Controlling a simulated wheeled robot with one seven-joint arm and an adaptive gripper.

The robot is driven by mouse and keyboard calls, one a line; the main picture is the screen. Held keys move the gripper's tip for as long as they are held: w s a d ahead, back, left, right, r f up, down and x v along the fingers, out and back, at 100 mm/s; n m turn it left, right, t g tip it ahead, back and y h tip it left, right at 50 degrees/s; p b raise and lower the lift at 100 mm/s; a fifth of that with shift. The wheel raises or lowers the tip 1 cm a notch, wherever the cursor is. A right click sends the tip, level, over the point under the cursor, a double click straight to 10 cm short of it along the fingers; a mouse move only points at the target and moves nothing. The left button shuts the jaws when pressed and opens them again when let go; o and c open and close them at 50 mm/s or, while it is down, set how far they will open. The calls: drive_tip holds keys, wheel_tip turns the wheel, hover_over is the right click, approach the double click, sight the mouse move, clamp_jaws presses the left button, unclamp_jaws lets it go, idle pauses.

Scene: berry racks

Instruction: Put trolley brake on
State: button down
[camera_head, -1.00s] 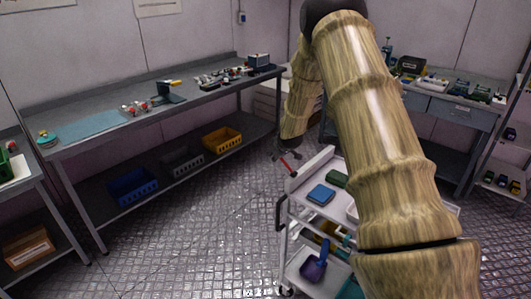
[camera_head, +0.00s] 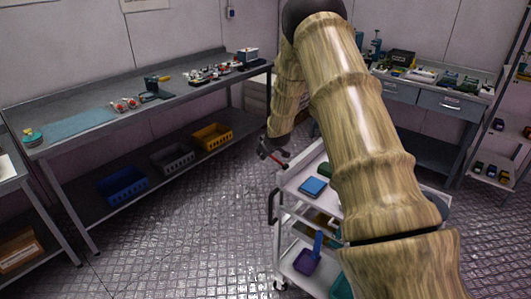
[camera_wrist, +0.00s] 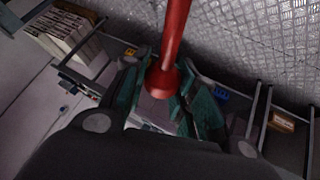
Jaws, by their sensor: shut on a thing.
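The trolley (camera_head: 287,204) is a white cart with shelves, standing right of centre in the head view, partly hidden behind my arm. My gripper (camera_head: 272,151) is at the trolley's far left corner, beside its top shelf. A red bar shows at its fingers there, small and dark. In the wrist view a red rod (camera_wrist: 174,35) with a wider rounded end runs down between the green-padded fingers of my gripper (camera_wrist: 162,88). My gripper is shut on this red rod. The head view is too small to show how the rod joins the trolley. The trolley's wheels are mostly hidden.
A blue box (camera_head: 312,187) lies on the trolley's top shelf and a dark blue scoop (camera_head: 308,259) on a lower one. A long workbench (camera_head: 75,101) stands along the left wall, with blue, grey and yellow crates below. The metal floor (camera_head: 185,235) left of the trolley is clear.

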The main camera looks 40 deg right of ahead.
drive_tip(key=shift+s+a+f, duration=0.1)
drive_tip(key=shift+a+f, duration=0.05)
drive_tip(key=shift+f, duration=0.1)
drive_tip(key=c, duration=1.5)
unclamp_jaws()
drive_tip(key=o, duration=0.4)
drive_tip(key=shift+c, duration=0.2)
drive_tip(key=shift+r, duration=0.15)
drive_tip(key=v, duration=1.1)
drive_tip(key=shift+s+r, duration=0.15)
drive_tip(key=shift+r, duration=0.1)
drive_tip(key=shift+a, duration=0.15)
